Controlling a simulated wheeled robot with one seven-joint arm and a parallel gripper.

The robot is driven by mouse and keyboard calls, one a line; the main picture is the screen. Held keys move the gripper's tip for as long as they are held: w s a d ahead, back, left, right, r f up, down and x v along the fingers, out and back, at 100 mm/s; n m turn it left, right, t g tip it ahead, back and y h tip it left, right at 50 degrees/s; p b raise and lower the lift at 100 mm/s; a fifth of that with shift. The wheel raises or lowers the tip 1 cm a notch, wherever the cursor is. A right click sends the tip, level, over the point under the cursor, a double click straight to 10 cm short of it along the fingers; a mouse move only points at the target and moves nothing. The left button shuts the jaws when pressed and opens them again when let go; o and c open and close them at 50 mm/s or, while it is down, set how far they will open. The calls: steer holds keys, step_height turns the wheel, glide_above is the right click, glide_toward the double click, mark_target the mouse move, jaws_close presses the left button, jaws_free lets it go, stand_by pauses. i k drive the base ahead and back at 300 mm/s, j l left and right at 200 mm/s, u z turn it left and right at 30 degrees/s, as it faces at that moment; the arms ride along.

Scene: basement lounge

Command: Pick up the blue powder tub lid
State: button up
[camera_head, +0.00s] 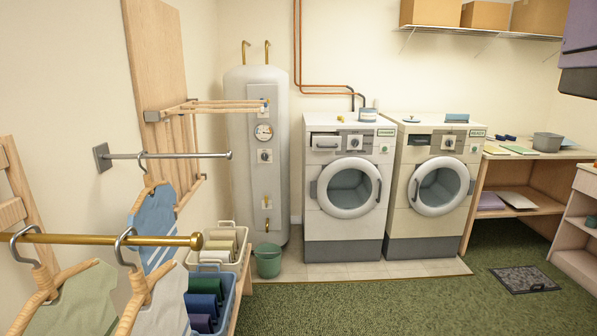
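The disc lies apart from the tub, on the neighbouring machine (432,130). A blue box-shaped item (457,118) sits to the right of the disc on the same machine. My gripper is not in view.
Hanging rails with clothes (110,240) stick out at the left, in the foreground. Baskets (215,285) and a green bucket (268,261) stand by the boiler (262,160). A wooden bench (535,155) is at the right. Green carpet (400,300) before the machines is clear.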

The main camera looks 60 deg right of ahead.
mark_target(364, 114)
steer(key=z, duration=2.05)
